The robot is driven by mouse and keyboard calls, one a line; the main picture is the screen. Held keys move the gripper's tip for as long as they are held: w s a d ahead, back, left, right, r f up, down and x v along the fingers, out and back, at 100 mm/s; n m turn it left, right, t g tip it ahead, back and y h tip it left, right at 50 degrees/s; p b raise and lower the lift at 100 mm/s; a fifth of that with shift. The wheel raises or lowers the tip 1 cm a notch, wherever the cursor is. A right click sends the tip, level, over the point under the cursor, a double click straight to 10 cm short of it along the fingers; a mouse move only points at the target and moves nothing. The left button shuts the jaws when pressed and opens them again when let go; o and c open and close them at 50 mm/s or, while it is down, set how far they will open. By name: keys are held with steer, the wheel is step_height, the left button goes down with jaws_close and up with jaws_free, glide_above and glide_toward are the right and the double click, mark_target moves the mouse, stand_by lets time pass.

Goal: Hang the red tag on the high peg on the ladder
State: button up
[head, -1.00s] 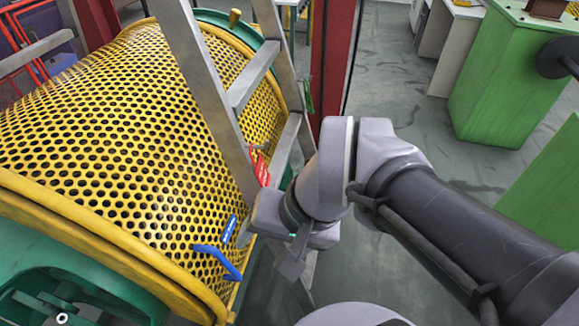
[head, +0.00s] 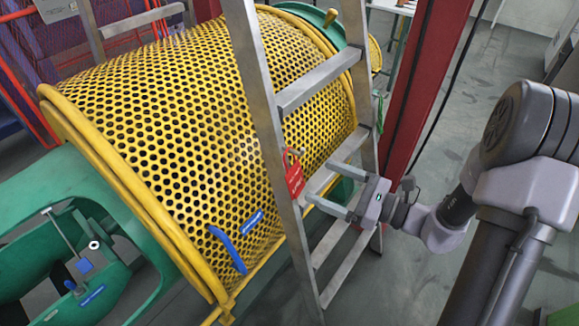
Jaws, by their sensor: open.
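The red tag (head: 294,179), with pale lettering and a red loop on top, hangs upright at the left rail of the metal ladder (head: 262,90), around mid-height. A small peg-like end shows at its loop, but I cannot tell clearly what bears it. My gripper (head: 318,181) is open and empty just right of the tag, its two fingers pointing left towards it with a gap between. The fingers lie between the ladder's rails in the picture. I cannot make out a separate high peg on the ladder.
A yellow perforated guard (head: 170,110) stands behind and left of the ladder. A blue handle (head: 228,250) and a blue label (head: 252,222) are on its lower front. A red column (head: 425,80) rises right of the ladder. Grey floor (head: 480,100) lies open beyond.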

mark_target(291, 169)
steer(key=b+x, duration=0.1)
steer(key=x, duration=1.1)
steer(key=shift+c, duration=0.2)
steer(key=c, duration=1.4)
step_height(291, 169, up, 3)
steer(key=shift+f+p, duration=0.2)
steer(key=shift+p, duration=0.55)
